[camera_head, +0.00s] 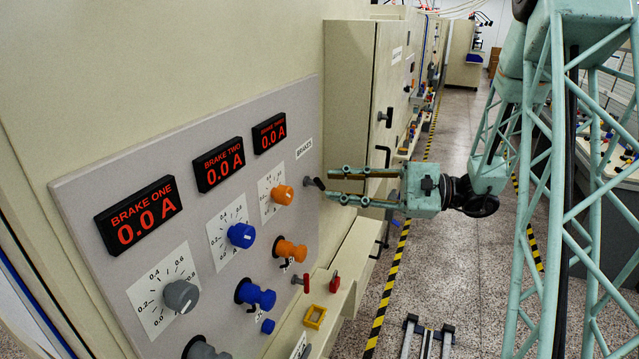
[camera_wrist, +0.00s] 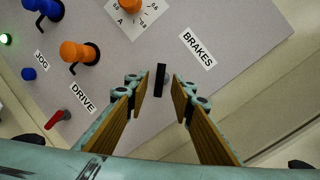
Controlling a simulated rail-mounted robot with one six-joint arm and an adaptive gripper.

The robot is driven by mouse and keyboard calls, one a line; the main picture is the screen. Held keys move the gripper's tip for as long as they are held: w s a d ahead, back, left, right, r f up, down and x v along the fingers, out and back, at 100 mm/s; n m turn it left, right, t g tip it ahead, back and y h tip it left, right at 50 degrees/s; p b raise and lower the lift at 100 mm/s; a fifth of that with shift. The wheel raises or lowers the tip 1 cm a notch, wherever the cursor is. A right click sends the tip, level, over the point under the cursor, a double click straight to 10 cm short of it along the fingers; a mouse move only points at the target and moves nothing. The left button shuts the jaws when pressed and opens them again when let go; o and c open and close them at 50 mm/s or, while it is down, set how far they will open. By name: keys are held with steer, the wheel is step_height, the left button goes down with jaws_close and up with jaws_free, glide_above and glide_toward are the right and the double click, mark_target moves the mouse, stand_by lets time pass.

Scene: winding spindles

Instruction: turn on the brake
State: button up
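The brake switch is a small black lever (camera_head: 314,183) on the grey panel, below the BRAKES label (camera_head: 304,149). In the wrist view the black lever (camera_wrist: 160,80) stands upright in the picture, between the tips of my two fingers, with gaps on both sides. My gripper (camera_head: 331,185) is open and empty. It points at the panel from the right, its fingertips close to the lever. I cannot tell whether the fingertips reach past the lever's end.
Three red displays, BRAKE ONE (camera_head: 138,213), BRAKE TWO (camera_head: 219,165) and a third (camera_head: 269,132), each read 0.0 A. Grey, blue and orange knobs stick out left of the lever. A red DRIVE switch (camera_head: 302,281) sits lower. The aisle (camera_head: 450,140) right of the cabinets is open floor.

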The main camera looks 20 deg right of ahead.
mark_target(320, 188)
steer(key=shift+x, duration=2.4)
steer(key=shift+c, duration=0.2)
jaws_close()
